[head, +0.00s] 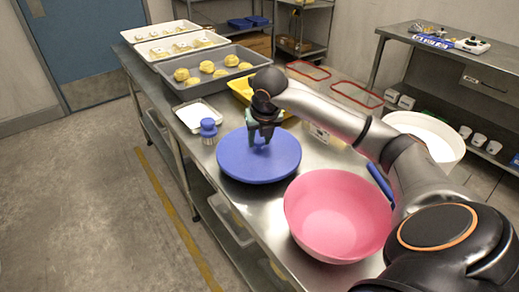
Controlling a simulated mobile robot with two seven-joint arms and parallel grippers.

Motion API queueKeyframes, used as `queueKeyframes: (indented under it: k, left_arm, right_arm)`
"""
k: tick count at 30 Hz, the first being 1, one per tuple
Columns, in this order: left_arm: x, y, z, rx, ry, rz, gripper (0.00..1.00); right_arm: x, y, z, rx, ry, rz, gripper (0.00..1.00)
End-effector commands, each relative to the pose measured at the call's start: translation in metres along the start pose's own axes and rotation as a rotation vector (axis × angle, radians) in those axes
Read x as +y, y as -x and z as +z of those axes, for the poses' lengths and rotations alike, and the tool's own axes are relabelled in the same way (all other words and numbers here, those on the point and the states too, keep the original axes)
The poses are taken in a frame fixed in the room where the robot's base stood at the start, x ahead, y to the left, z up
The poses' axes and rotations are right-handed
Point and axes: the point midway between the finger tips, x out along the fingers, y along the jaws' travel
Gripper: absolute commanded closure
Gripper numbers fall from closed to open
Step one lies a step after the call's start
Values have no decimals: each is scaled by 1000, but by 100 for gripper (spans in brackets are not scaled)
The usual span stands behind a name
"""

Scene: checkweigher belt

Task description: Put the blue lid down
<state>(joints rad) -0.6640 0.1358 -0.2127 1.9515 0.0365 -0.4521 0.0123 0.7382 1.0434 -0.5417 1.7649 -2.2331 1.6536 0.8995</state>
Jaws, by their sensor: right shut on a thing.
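The round blue lid (246,167) is at the middle of the steel table, left of the pink bowl. My right gripper (259,145) points down over the lid's centre and is shut on it, at what seems to be its knob, which the fingers mostly hide. The lid looks about level. I cannot tell whether its underside touches the table or hangs just above it. My left gripper is not in the head view.
The pink bowl (338,215) stands close to the lid's right. A blue-topped weight or jar (208,131) and a white tray (199,114) are to its left. Trays of dough (210,88) fill the far end. A white tub (425,137) stands at the right behind my arm.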

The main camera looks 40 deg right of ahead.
Motion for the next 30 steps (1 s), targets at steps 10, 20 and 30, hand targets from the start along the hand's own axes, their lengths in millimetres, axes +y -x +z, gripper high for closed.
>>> queueKeyframes:
  k: [10, 20, 30]
  left_arm:
    - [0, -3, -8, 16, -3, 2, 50]
    - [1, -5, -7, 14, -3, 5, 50]
    - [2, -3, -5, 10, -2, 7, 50]
  right_arm:
    - [0, -34, -15, 1, 1, 1, 100]
    - [0, -36, -15, 1, 1, 1, 56]
    - [0, -36, -15, 1, 2, 1, 29]
